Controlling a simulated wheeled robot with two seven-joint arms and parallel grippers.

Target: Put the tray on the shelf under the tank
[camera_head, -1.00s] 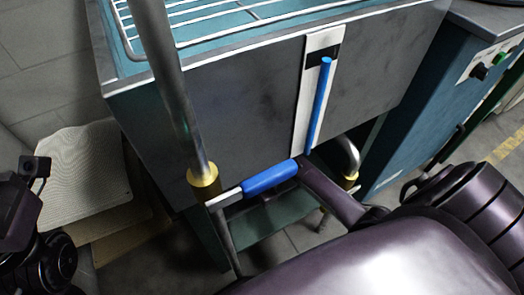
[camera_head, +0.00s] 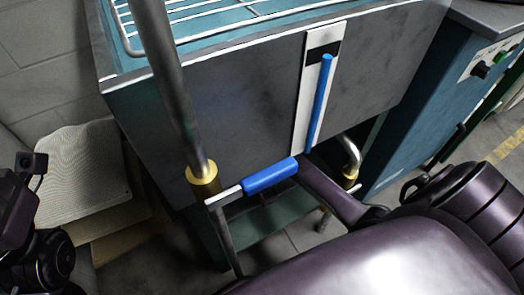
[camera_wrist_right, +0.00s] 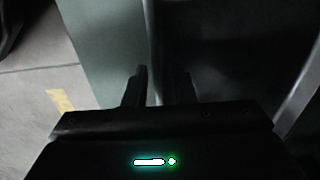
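The tank (camera_head: 235,115) is a grey metal box with a white wire rack (camera_head: 200,15) on top. Under it, the teal shelf (camera_head: 270,228) shows in part behind a pipe and my purple right arm. I cannot make out the tray for certain in either view. My right gripper is hidden in the head view. In the right wrist view, its dark fingers (camera_wrist_right: 160,87) stand a little apart before a pale teal panel and a dark area. A thin grey strip runs up between them, and I cannot tell whether they hold it. My left gripper's fingers are not seen.
A steel pipe with a brass collar (camera_head: 202,181) and a blue-handled lever (camera_head: 270,176) stand before the shelf. A vertical blue handle (camera_head: 320,105) is on the tank front. A teal cabinet (camera_head: 440,110) is at right. Pale sheets (camera_head: 85,170) stand at left.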

